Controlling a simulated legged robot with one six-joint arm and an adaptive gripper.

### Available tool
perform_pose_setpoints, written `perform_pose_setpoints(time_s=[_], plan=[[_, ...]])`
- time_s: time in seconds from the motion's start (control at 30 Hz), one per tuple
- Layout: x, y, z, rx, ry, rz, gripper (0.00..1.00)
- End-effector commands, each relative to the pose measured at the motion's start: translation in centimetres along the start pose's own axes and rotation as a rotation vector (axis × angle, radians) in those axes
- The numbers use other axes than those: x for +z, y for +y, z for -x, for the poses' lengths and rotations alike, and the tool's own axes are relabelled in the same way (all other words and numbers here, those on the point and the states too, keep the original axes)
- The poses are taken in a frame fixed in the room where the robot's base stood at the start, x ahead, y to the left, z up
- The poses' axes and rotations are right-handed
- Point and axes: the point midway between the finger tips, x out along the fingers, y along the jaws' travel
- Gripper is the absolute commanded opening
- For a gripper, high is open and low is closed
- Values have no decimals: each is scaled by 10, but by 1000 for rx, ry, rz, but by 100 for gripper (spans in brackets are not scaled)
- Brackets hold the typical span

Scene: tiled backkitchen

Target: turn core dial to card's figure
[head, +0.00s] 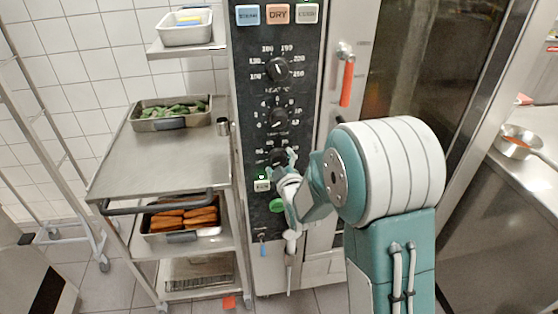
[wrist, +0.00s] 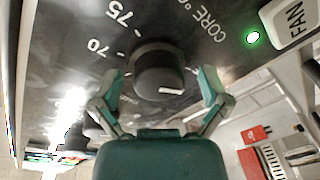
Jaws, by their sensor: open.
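The core dial is a black knob (wrist: 158,68) on the dark oven panel, beside the lettering "CORE °C". The figures 70 and 75 are readable on its scale. A short white mark shows on the knob's near side in the wrist view. My gripper (wrist: 161,86) is open, with one teal finger on each side of the knob; whether either touches cannot be told. In the head view my gripper (head: 284,165) partly covers the core dial (head: 276,156). I cannot make out a card with a readable figure in either view.
Two more dials, an upper one (head: 277,69) and a middle one (head: 279,117), sit above. A lit FAN button (head: 262,185) and a green button (head: 276,205) are close below. A steel trolley (head: 160,178) stands left; the oven's red handle (head: 347,84) is right.

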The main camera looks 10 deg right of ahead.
Motion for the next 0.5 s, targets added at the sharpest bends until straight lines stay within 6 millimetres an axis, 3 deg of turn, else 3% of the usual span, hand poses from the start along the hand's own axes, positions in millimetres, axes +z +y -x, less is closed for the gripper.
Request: perform_pose_setpoints(time_s=[0.27, 0.3, 0.43, 0.47, 0.5], plan=[[0, 0, -3, 0, 0, 0, 96], [0, 0, -3, 0, 0, 0, 91], [0, 0, -3, 0, 0, 0, 33], [0, 0, -3, 0, 0, 0, 21], [0, 0, -4, -1, 0, 0, 18]])
